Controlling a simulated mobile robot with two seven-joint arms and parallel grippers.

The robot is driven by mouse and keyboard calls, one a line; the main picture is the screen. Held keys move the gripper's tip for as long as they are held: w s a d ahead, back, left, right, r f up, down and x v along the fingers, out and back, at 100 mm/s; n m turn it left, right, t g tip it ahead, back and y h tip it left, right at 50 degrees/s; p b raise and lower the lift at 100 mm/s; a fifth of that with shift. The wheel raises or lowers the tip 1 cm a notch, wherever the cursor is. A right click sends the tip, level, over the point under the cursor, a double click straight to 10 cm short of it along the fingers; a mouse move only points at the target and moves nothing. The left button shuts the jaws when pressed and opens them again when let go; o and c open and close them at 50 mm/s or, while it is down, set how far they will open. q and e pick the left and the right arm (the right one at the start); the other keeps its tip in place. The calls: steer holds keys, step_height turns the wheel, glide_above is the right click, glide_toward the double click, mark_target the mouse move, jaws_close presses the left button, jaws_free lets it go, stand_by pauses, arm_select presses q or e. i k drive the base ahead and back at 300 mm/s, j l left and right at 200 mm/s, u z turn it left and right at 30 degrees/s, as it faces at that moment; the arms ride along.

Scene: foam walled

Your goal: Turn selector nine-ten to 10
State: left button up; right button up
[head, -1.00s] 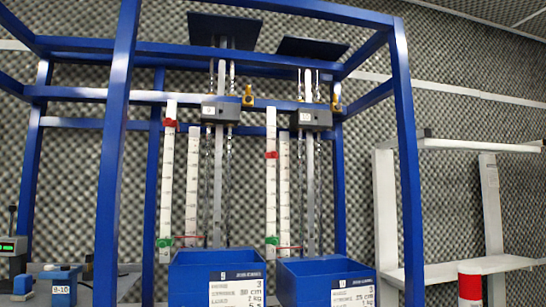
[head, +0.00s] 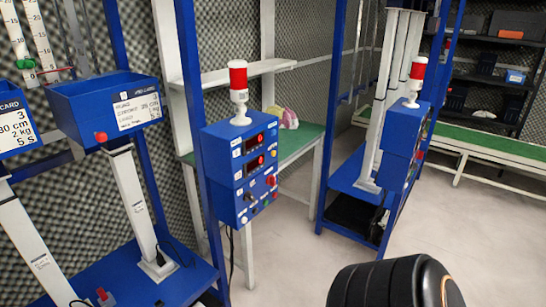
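The blue box marked 9-10 from the earlier frame is not in view now. A blue control box (head: 232,170) stands near the middle, fixed to a blue post. It has two red-lit displays (head: 254,152) and several small knobs and buttons (head: 257,196) on its face. The labels are too small to read, so I cannot tell whether a nine-ten selector is among them. Neither of my grippers is in view.
A red and white beacon (head: 239,88) tops the control box. Blue bins with white cards (head: 139,108) are at the left, above a blue base (head: 135,275). A similar post and box (head: 402,140) stand farther right. A green-topped table (head: 298,143) is behind. Pale floor (head: 285,250) is clear between.

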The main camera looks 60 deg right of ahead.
mark_target(248, 196)
steer(key=z, duration=1.75)
